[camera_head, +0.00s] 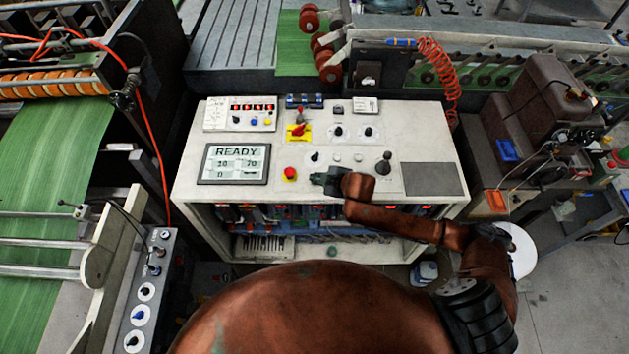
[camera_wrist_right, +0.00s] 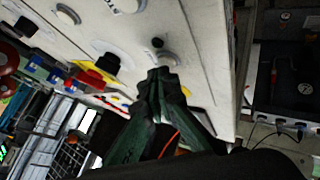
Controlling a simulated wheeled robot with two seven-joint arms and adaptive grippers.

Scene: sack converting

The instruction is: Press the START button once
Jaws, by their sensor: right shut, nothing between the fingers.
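The white control panel (camera_head: 425,140) has a screen (camera_head: 234,163) reading READY, with numbers below. I cannot read a START label on any button, and my right gripper may hide part of the lower row. My left gripper is not in view.
A black knob lever (camera_head: 384,162) stands right of my gripper. A red switch on a yellow plate (camera_head: 298,131) and several dials are behind it. Green sheet (camera_head: 50,165) runs at left; a coiled red hose (camera_head: 440,68) hangs behind.

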